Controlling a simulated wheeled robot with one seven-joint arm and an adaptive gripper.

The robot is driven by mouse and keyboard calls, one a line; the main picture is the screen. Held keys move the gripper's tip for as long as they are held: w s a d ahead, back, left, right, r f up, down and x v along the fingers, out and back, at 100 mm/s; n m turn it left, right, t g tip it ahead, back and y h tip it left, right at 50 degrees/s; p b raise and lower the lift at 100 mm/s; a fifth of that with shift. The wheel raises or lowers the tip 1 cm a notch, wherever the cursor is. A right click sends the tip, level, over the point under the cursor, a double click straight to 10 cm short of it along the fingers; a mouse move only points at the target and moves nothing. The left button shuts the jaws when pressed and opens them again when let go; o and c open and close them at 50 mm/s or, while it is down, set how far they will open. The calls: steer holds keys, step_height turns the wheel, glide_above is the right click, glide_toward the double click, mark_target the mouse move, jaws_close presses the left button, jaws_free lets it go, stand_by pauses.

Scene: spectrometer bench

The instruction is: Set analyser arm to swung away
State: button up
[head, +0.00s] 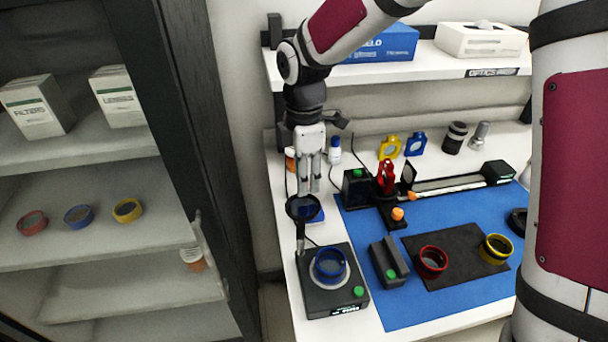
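The bench instrument has a rail (450,185), a red holder (386,177) and a dark round plate (408,175) beside it. A short black piece with an orange knob (398,213) reaches toward the front from the holder's foot. It looks like the analyser arm, but I cannot be sure. My gripper (309,190) hangs pointing down at the left of the bench, to the left of the instrument and apart from it. Its two fingers look close together with nothing visible between them. I cannot tell whether they are fully shut.
A black round-headed stand (303,207) is just below my gripper. A device with a blue ring (331,265) stands at the front left. Red (431,262) and yellow (496,248) rings sit on a dark mat (452,242). A shelf (400,72) hangs above the bench.

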step_height(320, 180, up, 12)
stand_by(0.4)
steer(key=shift+d, duration=0.1)
steer(key=s+d+r+m+t, duration=0.3)
steer(key=s+d+r+m, duration=0.3)
steer(key=s+d+m, duration=0.45)
steer(key=s+d+f+m+t, duration=0.2)
steer(key=s+d+m, duration=0.6)
steer(key=s+m, duration=0.3)
steer(key=shift+s+d+f, duration=0.25)
steer(key=shift+s+f, duration=0.1)
steer(key=shift+s, duration=0.3)
